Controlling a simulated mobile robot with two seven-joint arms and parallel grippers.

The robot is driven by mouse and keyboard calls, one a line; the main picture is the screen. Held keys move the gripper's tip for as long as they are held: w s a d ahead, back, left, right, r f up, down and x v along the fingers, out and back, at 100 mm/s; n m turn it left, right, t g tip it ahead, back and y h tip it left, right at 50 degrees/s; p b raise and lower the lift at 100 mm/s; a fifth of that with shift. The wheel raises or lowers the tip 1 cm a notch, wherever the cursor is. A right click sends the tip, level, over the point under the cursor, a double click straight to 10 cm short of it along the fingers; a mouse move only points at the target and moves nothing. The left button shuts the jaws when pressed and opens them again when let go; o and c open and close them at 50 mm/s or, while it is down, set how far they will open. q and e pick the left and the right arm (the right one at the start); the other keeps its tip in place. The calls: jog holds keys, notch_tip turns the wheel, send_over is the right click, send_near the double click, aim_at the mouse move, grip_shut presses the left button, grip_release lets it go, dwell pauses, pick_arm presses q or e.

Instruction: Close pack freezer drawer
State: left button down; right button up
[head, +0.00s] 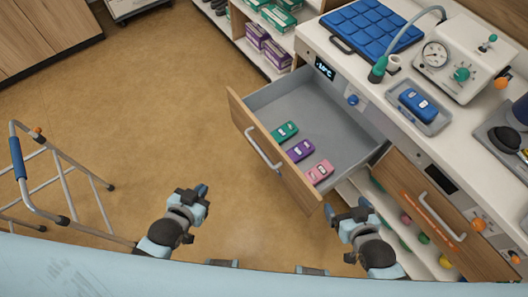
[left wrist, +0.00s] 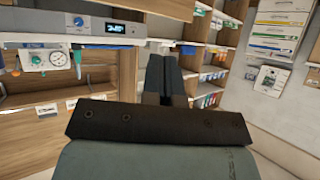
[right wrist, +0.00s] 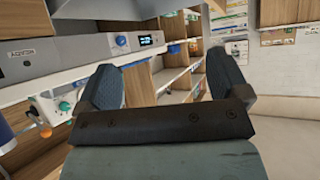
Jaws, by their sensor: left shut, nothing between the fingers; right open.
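The pack freezer drawer (head: 268,157) stands pulled out, with a wooden front and a pale bar handle (head: 262,148). Inside lie a green pack (head: 285,132), a purple pack (head: 300,150) and a pink pack (head: 320,172). A display (head: 325,69) and a blue knob are on the panel above the drawer. My left gripper (head: 197,193) is shut and empty, in front of the drawer front and apart from it. My right gripper (head: 347,210) is open and empty, near the drawer's right front corner; whether it touches cannot be told.
The counter holds a blue pad (head: 362,25), a tray with a blue pack (head: 418,105) and a gauge device (head: 460,60). A walker (head: 60,185) stands left; floor between is clear.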

pick_arm(q)
jog(key=w+d+f+m+t+h+b, duration=0.1)
jog(key=w+f+m+t+h+b, duration=0.3)
jog(key=w+f+m+b, duration=0.9)
jog(key=m+g+h+b, duration=0.4)
jog(key=m+h+b, duration=0.3)
jog(key=m+b, duration=0.5)
send_near(267, 149)
jog(key=shift+n, duration=0.4)
jog(key=b+x, duration=0.2)
jog(key=x, duration=0.5)
jog(key=shift+w+d+r, duration=0.15)
jog(key=shift+d, duration=0.1)
pick_arm(e)
notch_tip(267, 149, down, 17)
jog(key=w+a+t+y, duration=0.1)
jog(key=a, duration=0.1)
jog(key=shift+w+a, duration=0.35)
jog(key=shift+r, duration=0.15)
